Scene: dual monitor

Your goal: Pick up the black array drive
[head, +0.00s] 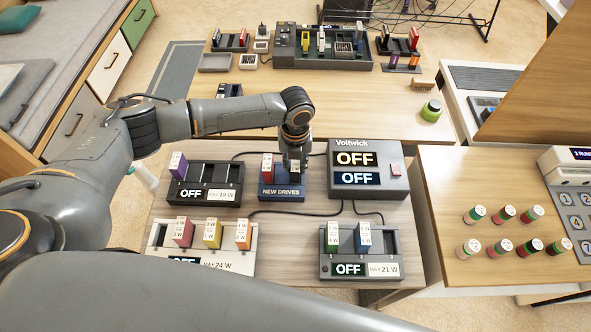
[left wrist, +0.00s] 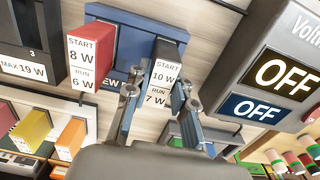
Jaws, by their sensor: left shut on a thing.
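The black array drive (left wrist: 168,54) carries a white label reading START 10 W, RUN 7 W. It stands upright in the right part of the blue NEW DRIVES holder (head: 281,194), which also shows in the left wrist view (left wrist: 135,42). A red drive (left wrist: 90,52) stands to its left in the same holder. My left gripper (head: 295,163) points down over the holder and is shut on the black drive, with one finger on each side in the left wrist view (left wrist: 153,98). The fingers hide part of the drive in the head view. My right gripper is out of view.
The Voltwick box (head: 368,180) with two OFF displays stands just right of the holder. A black 19 W rack (head: 222,170) with a purple drive is to the left. A 24 W rack (head: 160,236) and a 21 W rack (head: 398,248) stand in front, holding drives. Cables run between them.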

